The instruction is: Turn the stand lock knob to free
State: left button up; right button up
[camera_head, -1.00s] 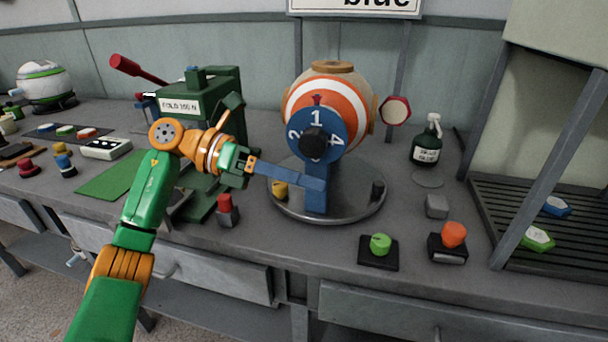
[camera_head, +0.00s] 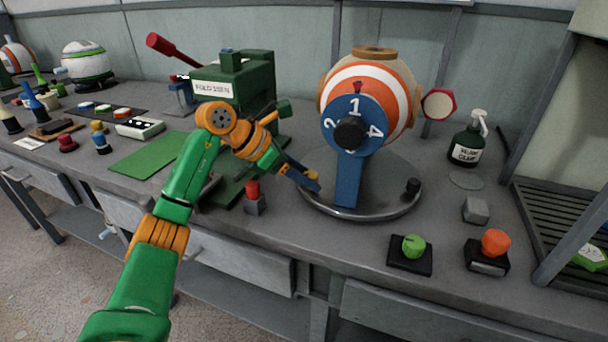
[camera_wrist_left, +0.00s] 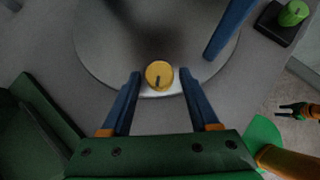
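A yellow round knob (camera_head: 311,175) with a dark mark sits on the near-left rim of the round grey stand base (camera_head: 388,207). My left gripper (camera_head: 312,186) reaches down to it from the left. In the left wrist view, the knob (camera_wrist_left: 159,75) lies between the blue fingertips of the open left gripper (camera_wrist_left: 160,84), with a gap on each side. A pale plate shows under the knob. The striped orange and white ball (camera_head: 372,88) is on the stand's blue post (camera_head: 348,180), behind a blue numbered dial (camera_head: 355,122).
A green press (camera_head: 235,85) with a red lever stands behind my left arm. Green (camera_head: 413,246) and orange (camera_head: 494,243) knobs are at the front right. A small black knob (camera_head: 413,187) is on the base's right side.

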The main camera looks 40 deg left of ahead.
pick_arm(q)
grip_shut()
jog(key=shift+n+y, duration=0.3)
jog(key=shift+n, duration=0.1)
jog(key=shift+d+n+t+y, duration=0.1)
jog(key=shift+n+t+y, duration=0.25)
jog(key=shift+n, duration=0.25)
jog(key=shift+d+n+y, duration=0.1)
jog(key=shift+n+y, duration=0.55)
jog(key=shift+n, duration=0.15)
jog(key=n+y, duration=0.2)
jog(key=n, duration=0.1)
jog(key=n+y+p, duration=0.1)
jog(key=shift+d+r+t, duration=0.15)
jog(key=shift+d+t, duration=0.15)
jog(key=shift+t, duration=0.05)
jog(key=shift+d+n+g+y, duration=0.2)
jog(key=shift+n+g+y, duration=0.2)
jog(key=shift+n+y, duration=1.45)
jog(key=shift+n, duration=0.45)
